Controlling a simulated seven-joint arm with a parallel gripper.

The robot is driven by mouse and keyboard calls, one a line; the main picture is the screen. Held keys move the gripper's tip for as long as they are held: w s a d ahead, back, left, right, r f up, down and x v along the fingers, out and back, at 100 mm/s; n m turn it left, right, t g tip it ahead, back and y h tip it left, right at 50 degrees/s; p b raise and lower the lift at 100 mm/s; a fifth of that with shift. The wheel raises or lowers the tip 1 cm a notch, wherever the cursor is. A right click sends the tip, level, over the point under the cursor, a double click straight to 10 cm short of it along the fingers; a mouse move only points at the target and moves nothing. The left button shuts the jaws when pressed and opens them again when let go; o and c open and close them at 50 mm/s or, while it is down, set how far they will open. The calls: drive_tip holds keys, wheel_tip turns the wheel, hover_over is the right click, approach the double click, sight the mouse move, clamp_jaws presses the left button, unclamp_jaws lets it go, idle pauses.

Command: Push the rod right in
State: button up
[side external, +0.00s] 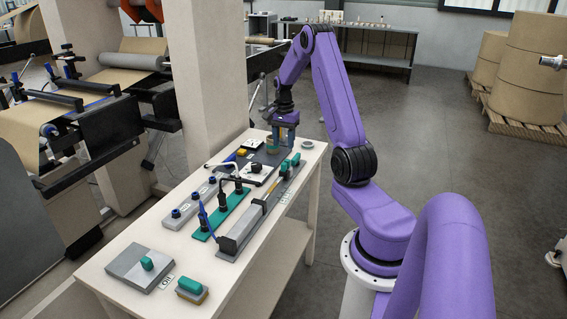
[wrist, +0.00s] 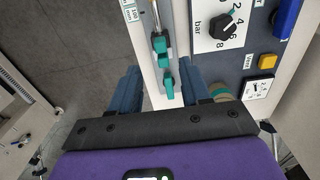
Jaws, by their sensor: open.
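A rod (wrist: 155,18) lies along a long grey fixture, with a teal grip (wrist: 160,47) near its visible end. A second teal piece (wrist: 168,86) sits closer to my gripper. In the side view the long fixture (side external: 245,226) runs along the table's right side, with teal pieces (side external: 284,167) at its far end. How deep the rod sits is too small to tell. My gripper (side external: 283,143) is open, pointing down at the table's far end. In the wrist view its blue fingers (wrist: 161,78) stand apart on either side of the fixture's line; I see nothing clamped between them.
A panel with a bar dial (wrist: 224,25) and a yellow button (wrist: 267,61) lies right of the fixture in the wrist view. A grey plate (side external: 142,263) and a teal-topped block (side external: 190,289) sit at the near end.

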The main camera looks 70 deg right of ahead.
sight(284, 164)
wheel_tip(284, 164, down, 9)
idle(0.4)
clamp_jaws()
